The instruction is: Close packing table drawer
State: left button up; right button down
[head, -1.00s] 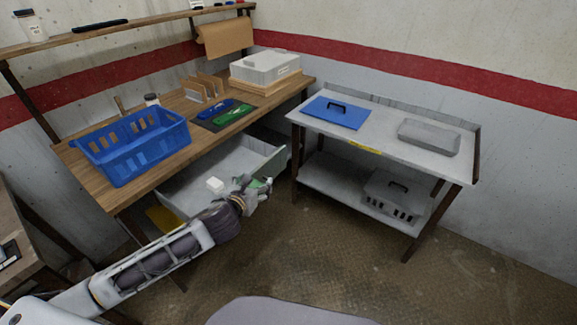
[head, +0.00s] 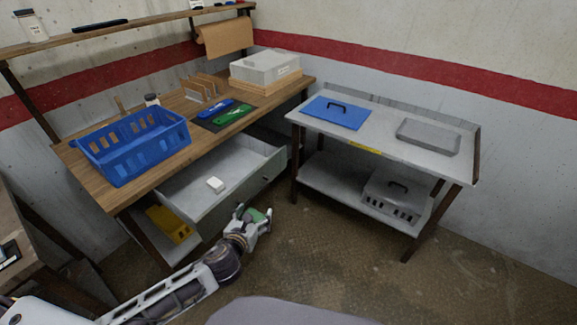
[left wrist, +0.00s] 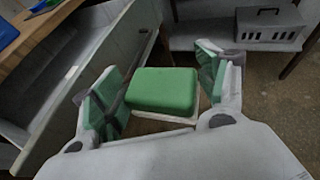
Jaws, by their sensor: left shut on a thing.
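The packing table (head: 85,163) has a wooden top, and its grey drawer (head: 245,186) is pulled out beneath it. A small white block (head: 215,184) lies inside the drawer. My left gripper (head: 258,222) is outside the drawer, in front of and below its front panel, apart from it. It is shut on a green block (left wrist: 163,90) with a pale underside, which sits between the green-padded fingers in the left wrist view. The drawer's front shows at the left of that view (left wrist: 95,75). My right gripper is not in view.
A blue basket (head: 135,148), a green tool (head: 233,115) and a grey bin (head: 265,68) stand on the packing table. A yellow bin (head: 168,224) is under the drawer. A grey side table (head: 385,134) stands to the right. The floor (head: 330,250) between is clear.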

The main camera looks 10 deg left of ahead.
aim_at(246, 164)
jog(key=i+l+u, duration=0.15)
jog(key=u, duration=0.15)
jog(key=i+l+u, duration=0.1)
jog(key=l+u, duration=0.35)
jog(key=u, duration=0.15)
jog(key=i+l+u, duration=0.1)
jog(key=u, duration=0.25)
jog(key=l+u, duration=0.35)
